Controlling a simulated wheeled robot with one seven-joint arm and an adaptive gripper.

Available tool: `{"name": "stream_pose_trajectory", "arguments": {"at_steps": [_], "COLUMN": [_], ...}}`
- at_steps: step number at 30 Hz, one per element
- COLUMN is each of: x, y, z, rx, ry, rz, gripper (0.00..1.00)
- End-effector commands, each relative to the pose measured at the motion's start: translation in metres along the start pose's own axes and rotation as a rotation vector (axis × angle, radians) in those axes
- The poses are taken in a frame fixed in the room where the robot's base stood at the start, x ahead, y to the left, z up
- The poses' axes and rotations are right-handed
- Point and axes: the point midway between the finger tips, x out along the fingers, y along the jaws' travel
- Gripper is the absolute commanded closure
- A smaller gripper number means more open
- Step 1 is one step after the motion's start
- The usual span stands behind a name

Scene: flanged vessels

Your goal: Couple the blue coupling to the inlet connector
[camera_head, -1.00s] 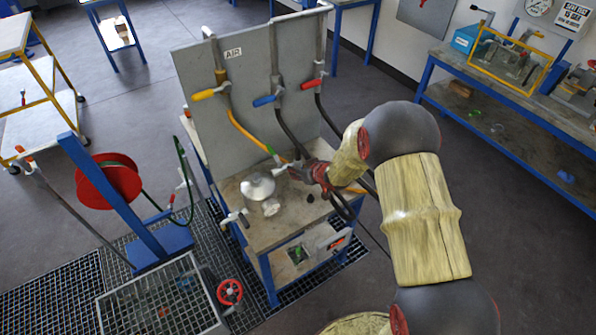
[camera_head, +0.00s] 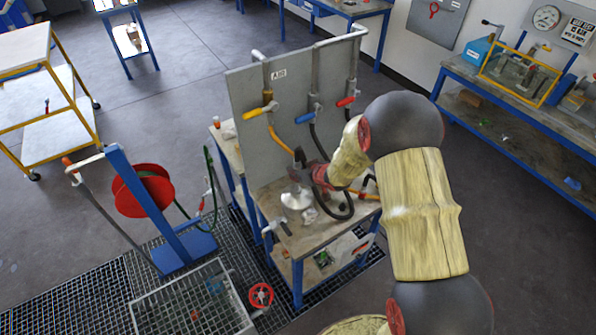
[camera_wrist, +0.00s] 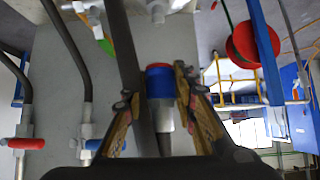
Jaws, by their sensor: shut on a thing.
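The blue coupling (camera_wrist: 160,82), with a red band at its upper end, sits between the two fingers of my gripper (camera_wrist: 158,98) in the wrist view. My gripper is shut on it. In the head view my gripper (camera_head: 318,176) is above the bench, close to the silver vessel (camera_head: 296,199) and in front of the grey panel; the coupling cannot be made out there. A metal fitting (camera_wrist: 160,8) shows at the top of the wrist view, apart from the coupling. I cannot tell whether it is the inlet connector.
The grey panel (camera_head: 248,108) carries pipes with yellow, blue (camera_head: 305,118) and red (camera_head: 346,101) handles. Dark hoses hang near my gripper; one (camera_wrist: 125,50) passes beside the coupling. A red reel (camera_head: 143,190) stands to the left.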

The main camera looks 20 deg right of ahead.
Motion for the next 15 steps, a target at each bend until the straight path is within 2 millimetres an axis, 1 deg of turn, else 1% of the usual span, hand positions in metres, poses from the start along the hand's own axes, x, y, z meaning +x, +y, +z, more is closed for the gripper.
{"name": "stream_pose_trajectory", "arguments": {"at_steps": [6,15], "x": [0.000,0.016], "y": [0.000,0.000], "z": [-0.001,0.018], "rx": [0.000,0.000], "ry": [0.001,0.001], "rz": [-0.001,-0.001], "gripper": [1.00,1.00]}}
